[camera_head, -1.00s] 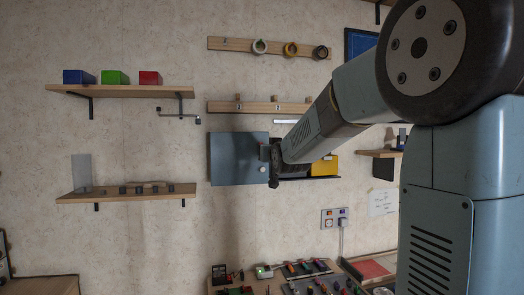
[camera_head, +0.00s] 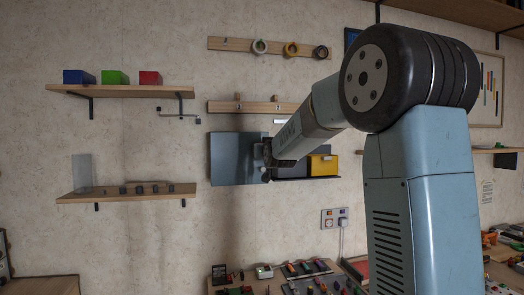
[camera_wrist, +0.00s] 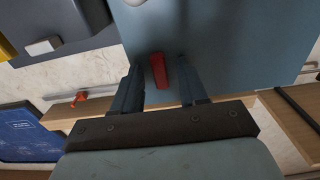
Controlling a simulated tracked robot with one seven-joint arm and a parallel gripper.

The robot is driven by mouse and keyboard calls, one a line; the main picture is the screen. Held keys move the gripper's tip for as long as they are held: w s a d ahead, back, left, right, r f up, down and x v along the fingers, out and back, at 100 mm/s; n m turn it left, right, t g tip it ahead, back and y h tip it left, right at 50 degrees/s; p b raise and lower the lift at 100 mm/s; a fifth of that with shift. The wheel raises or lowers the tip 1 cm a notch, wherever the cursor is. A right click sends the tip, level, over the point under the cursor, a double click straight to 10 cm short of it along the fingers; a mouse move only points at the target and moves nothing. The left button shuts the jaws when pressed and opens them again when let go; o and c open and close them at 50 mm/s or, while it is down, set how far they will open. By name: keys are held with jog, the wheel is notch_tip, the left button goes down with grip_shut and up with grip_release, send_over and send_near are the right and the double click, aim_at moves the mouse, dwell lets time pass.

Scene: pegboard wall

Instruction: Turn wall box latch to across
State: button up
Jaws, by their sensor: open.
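The wall box (camera_head: 230,160) is a blue-grey box on the pegboard wall, left of the yellow bin. Its flat face (camera_wrist: 235,45) fills the upper right of the wrist view. The latch is a small red bar (camera_wrist: 158,71) on that face, its long side running nearly up and down in the wrist picture. My gripper (camera_wrist: 160,66) is open, with one finger on each side of the latch and a visible gap to both. In the head view my gripper (camera_head: 267,158) is at the box's right edge and hides the latch.
A yellow bin (camera_head: 323,165) sits on a dark shelf just right of the box. A wooden peg rail (camera_head: 255,107) runs above it. A wooden shelf (camera_head: 125,193) is to the left. A cluttered bench lies below.

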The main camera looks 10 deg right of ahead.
grip_shut()
jog(key=shift+n, duration=0.3)
jog(key=shift+a+f+n, duration=0.1)
jog(key=shift+a+n, duration=0.05)
jog(key=shift+n, duration=8.55)
jog(key=shift+c, duration=1.1)
grip_release()
jog(key=shift+o, duration=1.1)
